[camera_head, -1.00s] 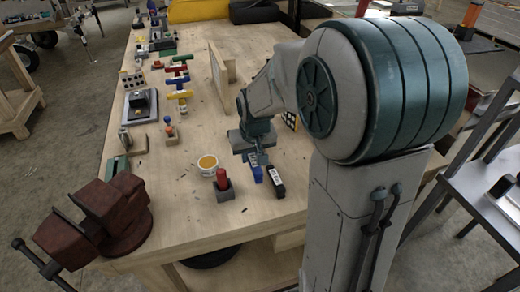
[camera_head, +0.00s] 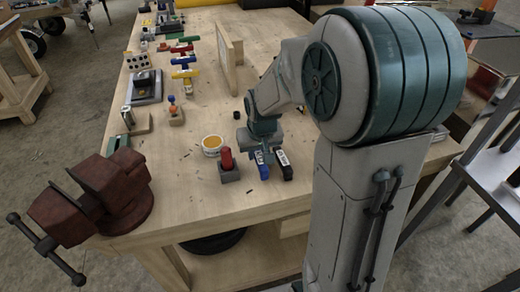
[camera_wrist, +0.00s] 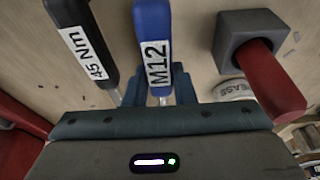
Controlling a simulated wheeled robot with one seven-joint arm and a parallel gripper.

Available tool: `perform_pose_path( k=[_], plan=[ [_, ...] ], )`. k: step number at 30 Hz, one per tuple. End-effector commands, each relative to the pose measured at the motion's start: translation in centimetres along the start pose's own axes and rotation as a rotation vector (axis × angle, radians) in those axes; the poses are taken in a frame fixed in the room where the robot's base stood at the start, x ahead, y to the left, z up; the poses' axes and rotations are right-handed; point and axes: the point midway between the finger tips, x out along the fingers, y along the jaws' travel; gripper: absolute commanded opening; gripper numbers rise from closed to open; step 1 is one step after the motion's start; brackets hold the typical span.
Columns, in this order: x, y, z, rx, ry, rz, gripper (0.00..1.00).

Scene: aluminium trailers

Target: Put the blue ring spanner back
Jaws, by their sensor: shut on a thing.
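The blue ring spanner, labelled M12, shows its blue handle (camera_wrist: 152,40) in the middle of the wrist view and also in the head view (camera_head: 263,168). My gripper (camera_wrist: 160,94) is shut on it at its metal shank, below the handle. The spanner's ring end is hidden by my gripper. In the head view my gripper (camera_head: 261,148) is low over the near part of the workbench. I cannot tell whether the spanner touches the bench.
A black tool labelled 45 Nm (camera_head: 284,166) lies close beside the spanner on the right. A grey block with a red handle (camera_head: 228,172) and a grease tub (camera_head: 211,147) are to the left. A red vice (camera_head: 105,195) sits at the bench corner. An upright wooden panel (camera_head: 228,55) stands farther back.

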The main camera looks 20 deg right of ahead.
Motion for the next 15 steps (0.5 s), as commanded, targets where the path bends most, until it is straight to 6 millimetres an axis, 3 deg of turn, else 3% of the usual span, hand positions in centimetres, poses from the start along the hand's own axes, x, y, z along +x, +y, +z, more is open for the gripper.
perform_pose_path(
  k=[15],
  plan=[
    [0.36,0.00,0.10,0.000,0.000,0.000,0.00]
  ],
)
